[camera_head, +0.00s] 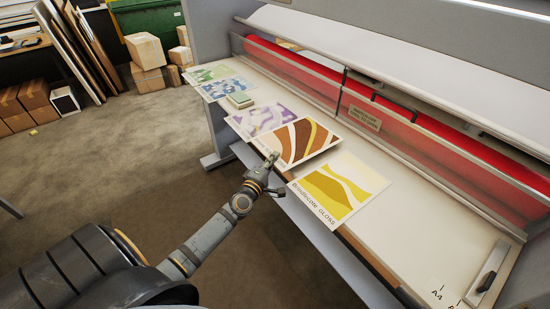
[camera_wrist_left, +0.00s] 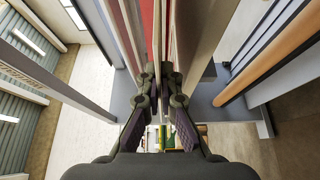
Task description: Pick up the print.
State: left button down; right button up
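The print with brown, orange and white curved bands (camera_head: 300,140) lies on the front shelf of the laminator, its near corner reaching past the shelf's front edge. My left gripper (camera_head: 272,160) is at that near corner. In the left wrist view my left gripper (camera_wrist_left: 159,78) has its fingers close together, with a thin sheet edge-on between the tips. It looks shut on the brown print's edge. My right gripper is in neither view.
A yellow print (camera_head: 338,190) with lettering lies to the right. The laminator's red roll (camera_head: 390,120) runs behind. Cardboard boxes (camera_head: 146,51) stand at the back left.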

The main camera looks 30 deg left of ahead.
pick_arm(q)
jog(key=s+d+r+p, duration=0.5)
jog(key=s+d+r, duration=0.2)
jog(key=s+r, duration=0.2)
jog(key=shift+s+d, duration=0.15)
jog(key=shift+s, duration=1.1)
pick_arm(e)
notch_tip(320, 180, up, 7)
pick_arm(q)
jog(key=shift+r, duration=0.1)
